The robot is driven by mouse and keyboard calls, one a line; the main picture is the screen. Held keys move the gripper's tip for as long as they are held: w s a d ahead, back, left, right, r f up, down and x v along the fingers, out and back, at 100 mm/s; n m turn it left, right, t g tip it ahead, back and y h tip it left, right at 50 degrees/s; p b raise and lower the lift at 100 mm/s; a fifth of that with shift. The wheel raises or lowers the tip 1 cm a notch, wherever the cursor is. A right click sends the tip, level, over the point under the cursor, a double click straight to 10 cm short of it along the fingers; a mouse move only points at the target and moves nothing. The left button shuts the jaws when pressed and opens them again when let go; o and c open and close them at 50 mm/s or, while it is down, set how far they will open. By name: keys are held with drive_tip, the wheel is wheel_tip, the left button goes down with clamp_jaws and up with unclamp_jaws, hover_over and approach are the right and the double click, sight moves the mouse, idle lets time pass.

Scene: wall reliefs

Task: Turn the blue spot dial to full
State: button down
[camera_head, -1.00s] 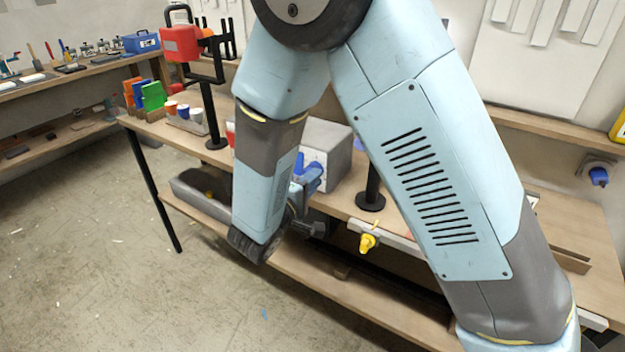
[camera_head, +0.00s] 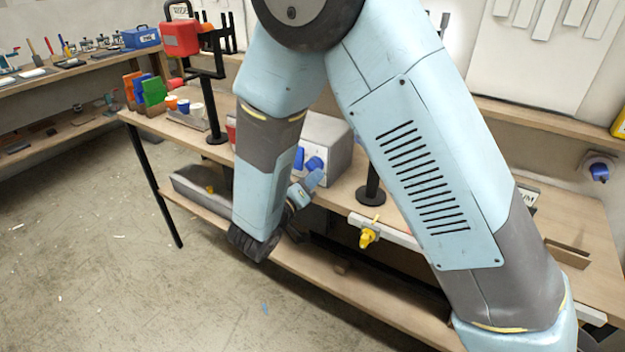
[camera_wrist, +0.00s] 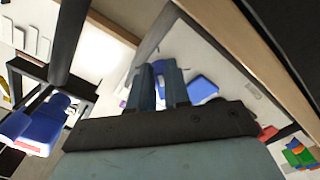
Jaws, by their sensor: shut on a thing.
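A grey box (camera_head: 332,135) with a pale front panel stands on the bench in the head view, with two blue dials side by side. The right dial (camera_head: 315,163) is at the tips of my gripper (camera_head: 311,179). The left dial (camera_head: 299,158) is free. In the wrist view my gripper (camera_wrist: 161,85) is shut on a blue dial (camera_wrist: 159,66), which its fingers mostly hide. The free dial (camera_wrist: 203,90) sits just right of the fingers. I cannot read a label telling which is the spot dial, nor the held dial's setting.
A black stand (camera_head: 371,185) rises just right of the box. A yellow valve (camera_head: 369,234) is on the bench's front edge. Cups (camera_head: 184,106) and coloured books (camera_head: 147,90) are to the left. A blue and white object (camera_wrist: 40,130) is beside a black frame in the wrist view.

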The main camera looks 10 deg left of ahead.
drive_tip(key=shift+f, duration=0.15)
idle(0.4)
drive_tip(key=c, duration=1.1)
unclamp_jaws()
drive_tip(key=shift+a, duration=0.1)
drive_tip(key=shift+s, duration=0.1)
drive_tip(key=v, duration=1.3)
drive_tip(key=shift+s, duration=0.3)
